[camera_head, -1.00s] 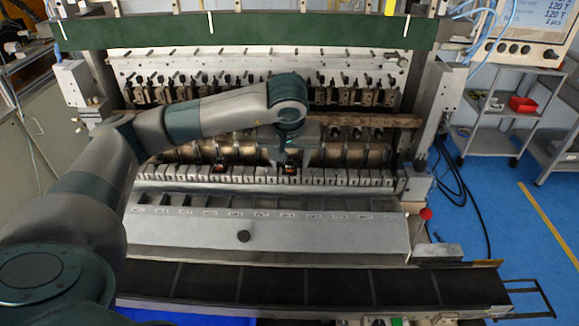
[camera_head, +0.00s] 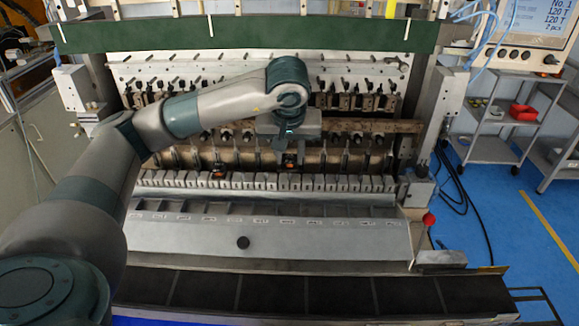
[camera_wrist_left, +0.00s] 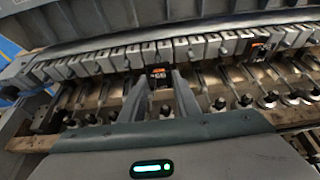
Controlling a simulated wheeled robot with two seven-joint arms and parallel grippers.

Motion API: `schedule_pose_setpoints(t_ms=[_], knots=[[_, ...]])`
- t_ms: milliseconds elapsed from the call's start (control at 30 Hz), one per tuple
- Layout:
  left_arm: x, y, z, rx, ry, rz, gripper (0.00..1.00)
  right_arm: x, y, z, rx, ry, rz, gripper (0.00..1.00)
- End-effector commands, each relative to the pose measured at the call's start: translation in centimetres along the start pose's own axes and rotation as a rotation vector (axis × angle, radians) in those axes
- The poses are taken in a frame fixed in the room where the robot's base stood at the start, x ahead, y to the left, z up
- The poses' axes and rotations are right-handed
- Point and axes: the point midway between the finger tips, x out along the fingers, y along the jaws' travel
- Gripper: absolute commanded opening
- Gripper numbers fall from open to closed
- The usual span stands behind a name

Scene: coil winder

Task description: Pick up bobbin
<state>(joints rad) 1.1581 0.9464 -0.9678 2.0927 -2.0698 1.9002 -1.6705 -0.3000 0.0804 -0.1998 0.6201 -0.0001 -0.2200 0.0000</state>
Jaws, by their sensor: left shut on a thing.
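My left gripper (camera_head: 289,154) reaches over the winder's row of spindles, and its wrist hangs above the middle. In the left wrist view its two fingers (camera_wrist_left: 160,92) stand on either side of a small black bobbin (camera_wrist_left: 159,74) with an orange mark and are shut on it. The bobbin is close to the row of grey metal blocks; I cannot tell whether it still touches the machine. In the head view it is mostly hidden by the gripper. A similar black and orange piece (camera_head: 218,174) sits on the machine to the left; it also shows in the left wrist view (camera_wrist_left: 261,44). My right gripper is not visible.
The grey block row (camera_head: 160,181) and several spindles crowd the gripper. A red ball-topped lever (camera_head: 429,219) stands at the right. A trolley with a red bin (camera_head: 523,112) is beyond.

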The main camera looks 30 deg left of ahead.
Motion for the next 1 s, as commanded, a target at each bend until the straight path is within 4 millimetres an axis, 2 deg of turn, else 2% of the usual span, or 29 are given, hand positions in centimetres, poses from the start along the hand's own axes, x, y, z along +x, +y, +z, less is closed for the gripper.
schedule_pose_setpoints(t_ms=[33,167,500,800,1000], knots=[[-0.5,0.1,-0.3,-0.001,0.005,0.004,0.08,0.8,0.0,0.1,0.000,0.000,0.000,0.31],[-2.6,2.2,1.0,0.006,0.005,0.007,0.08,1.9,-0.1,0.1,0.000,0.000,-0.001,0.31],[-6.9,5.6,2.9,0.003,0.005,0.003,0.08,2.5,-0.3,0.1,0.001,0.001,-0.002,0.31],[-9.4,7.8,4.2,0.001,0.002,0.002,0.08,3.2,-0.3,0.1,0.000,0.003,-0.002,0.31],[-10.1,8.3,4.6,0.001,0.001,0.001,0.08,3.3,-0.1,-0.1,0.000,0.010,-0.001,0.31]])
